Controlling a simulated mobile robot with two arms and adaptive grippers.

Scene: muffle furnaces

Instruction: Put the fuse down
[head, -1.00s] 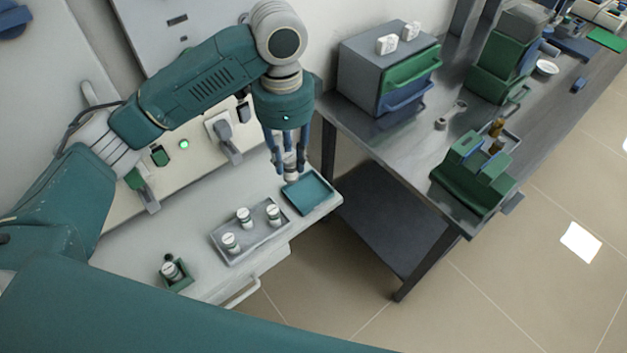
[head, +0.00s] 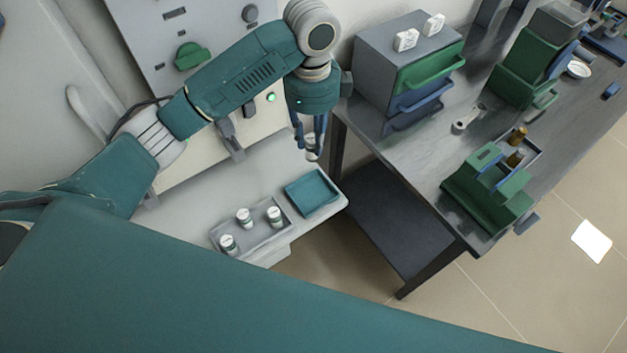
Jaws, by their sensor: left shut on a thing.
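My left gripper (head: 311,153) points down with its blue fingers shut on a fuse (head: 312,143), a small white and grey cylinder partly hidden by the fingers. The fuse is held up in the air, behind the teal tray (head: 313,191) in the picture and apart from it. The teal tray is empty and lies at the right end of the white ledge. Left of it, a grey tray (head: 262,240) holds three upright fuses (head: 244,217) with white caps. My right gripper is not in view.
A green switch handle (head: 191,56) and a lit green lamp (head: 271,97) are on the panel behind my arm. On the right, a metal table (head: 420,160) carries a grey drawer cabinet (head: 385,55) and a green device (head: 487,190). The ledge (head: 190,200) left of the grey tray is bare.

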